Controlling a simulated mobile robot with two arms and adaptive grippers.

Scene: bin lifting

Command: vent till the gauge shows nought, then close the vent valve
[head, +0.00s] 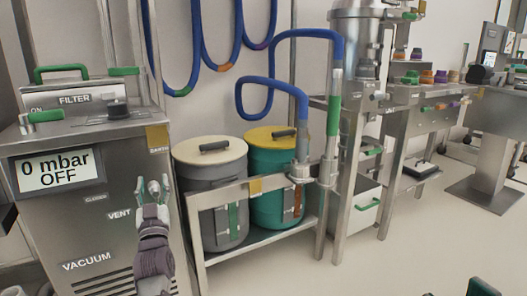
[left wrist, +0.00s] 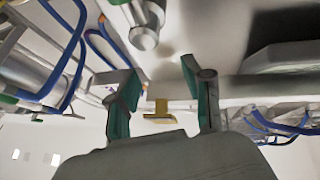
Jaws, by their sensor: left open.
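The vacuum unit (head: 110,190) stands at the left of the head view. Its gauge display (head: 57,170) reads "0 mbar" with "OFF" below. My left gripper (head: 153,186) is in front of the panel, just right of the word VENT. In the left wrist view its two teal fingers (left wrist: 163,100) are apart, with nothing held between them. A silver knob or fitting (left wrist: 145,33) shows above the fingers there; I cannot tell whether it is the vent valve. In the head view the gripper covers the spot beside VENT. Only a green fragment, perhaps my right gripper, shows at bottom right.
A grey drum (head: 212,180) and a teal drum (head: 275,205) stand on a steel rack (head: 225,190) right of the unit. Blue hoses (head: 255,85) hang above. Green handles (head: 45,116) sit on the unit's top. The floor (head: 400,250) at right is clear.

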